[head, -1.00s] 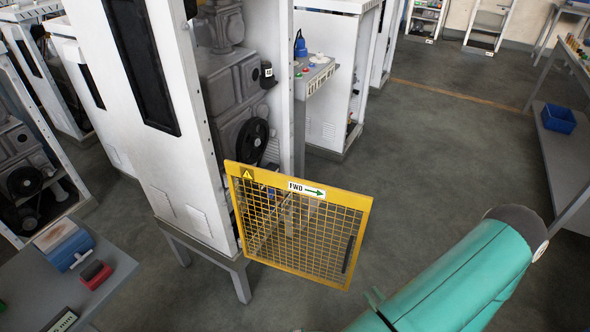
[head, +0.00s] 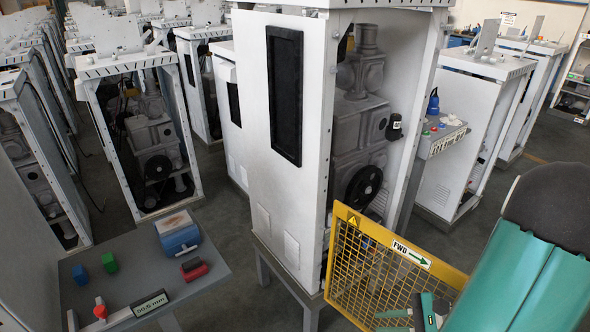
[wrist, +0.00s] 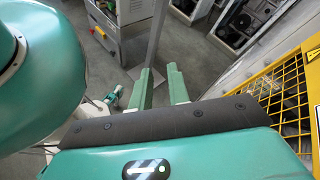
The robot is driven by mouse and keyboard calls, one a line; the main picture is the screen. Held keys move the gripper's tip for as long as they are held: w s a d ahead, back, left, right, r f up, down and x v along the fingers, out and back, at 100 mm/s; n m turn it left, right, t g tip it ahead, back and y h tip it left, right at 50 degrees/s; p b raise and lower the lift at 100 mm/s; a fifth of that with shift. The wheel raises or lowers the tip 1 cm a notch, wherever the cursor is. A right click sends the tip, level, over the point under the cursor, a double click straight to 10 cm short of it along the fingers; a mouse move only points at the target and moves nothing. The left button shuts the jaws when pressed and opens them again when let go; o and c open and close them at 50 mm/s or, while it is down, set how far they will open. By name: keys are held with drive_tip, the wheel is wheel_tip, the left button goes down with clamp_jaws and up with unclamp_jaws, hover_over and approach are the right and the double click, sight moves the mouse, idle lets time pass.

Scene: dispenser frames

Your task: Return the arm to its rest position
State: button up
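My teal arm (head: 530,255) fills the lower right of the head view, in front of the right part of the yellow mesh guard door (head: 352,262). My gripper (wrist: 162,78) shows in the wrist view as two green fingers standing apart with nothing between them. The mesh door is at the right edge of the wrist view (wrist: 290,110), to the side of the fingers, with a visible gap. In the head view the lower part of the arm and the gripper are partly cut off by the picture edge.
The white dispenser cabinet (head: 287,205) stands open in the middle, its yellow door swung outward. A grey bench (head: 130,247) at lower left holds a blue box (head: 178,233), a red block (head: 194,268) and small coloured items. More cabinets stand behind. Grey floor (head: 545,145) is open at right.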

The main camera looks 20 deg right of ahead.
drive_tip(key=w+a+r+n+g+h, duration=0.1)
drive_tip(key=w+a+r+n+h, duration=0.2)
drive_tip(key=a+r+n+h, duration=0.8)
drive_tip(key=a+r+n, duration=0.6)
drive_tip(key=r+n, duration=0.2)
drive_tip(key=r, duration=0.1)
drive_tip(key=shift+a+r+g, duration=0.15)
drive_tip(key=shift+r+g, duration=0.15)
drive_tip(key=shift+r, duration=0.05)
